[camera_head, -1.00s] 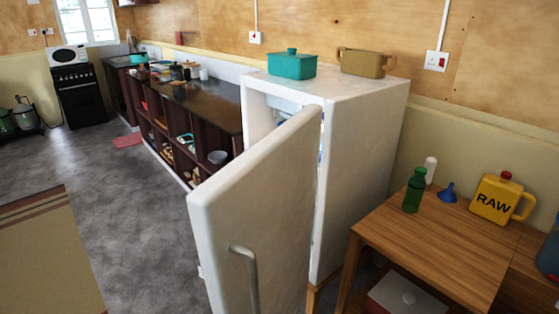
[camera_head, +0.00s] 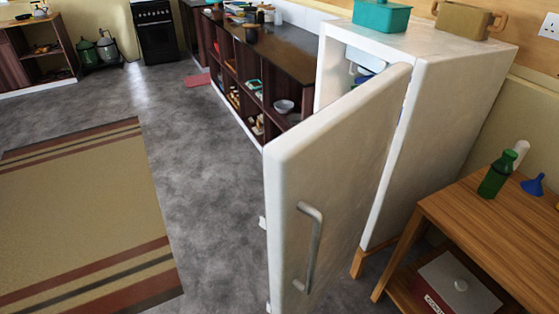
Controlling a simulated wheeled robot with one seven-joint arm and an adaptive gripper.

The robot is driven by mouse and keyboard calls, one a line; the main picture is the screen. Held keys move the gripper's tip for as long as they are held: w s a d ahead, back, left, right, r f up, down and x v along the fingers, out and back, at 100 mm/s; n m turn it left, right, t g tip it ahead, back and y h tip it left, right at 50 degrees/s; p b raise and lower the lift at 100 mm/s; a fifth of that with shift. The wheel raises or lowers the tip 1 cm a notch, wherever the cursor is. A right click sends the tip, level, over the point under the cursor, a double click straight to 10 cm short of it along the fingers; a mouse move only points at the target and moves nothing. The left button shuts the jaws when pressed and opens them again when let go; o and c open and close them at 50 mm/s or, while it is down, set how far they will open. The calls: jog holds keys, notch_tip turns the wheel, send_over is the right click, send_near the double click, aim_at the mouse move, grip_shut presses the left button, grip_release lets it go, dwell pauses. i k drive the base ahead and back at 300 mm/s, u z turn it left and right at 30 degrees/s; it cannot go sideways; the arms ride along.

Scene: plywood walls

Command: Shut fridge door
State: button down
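The white fridge (camera_head: 437,125) stands right of centre against the plywood wall. Its door (camera_head: 338,165) is swung wide open toward me, with its outer face and grey vertical handle (camera_head: 310,248) in view. Part of the fridge's inside (camera_head: 350,72) shows past the door's top edge. The hinge side of the door is at the fridge's right front edge. My gripper is not in view, and nothing is seen touching the door.
A wooden table (camera_head: 490,225) with a green bottle (camera_head: 496,175) and a blue funnel (camera_head: 533,185) stands to the right of the fridge. A dark shelf counter (camera_head: 265,50) runs behind the door. Grey floor (camera_head: 215,200) and a striped rug (camera_head: 80,215) lie open at left.

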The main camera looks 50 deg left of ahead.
aim_at(334, 161)
jog(key=u, duration=0.9)
jog(key=i, duration=0.5)
jog(key=u, duration=0.3)
jog(key=k, duration=0.65)
jog(key=u, duration=0.25)
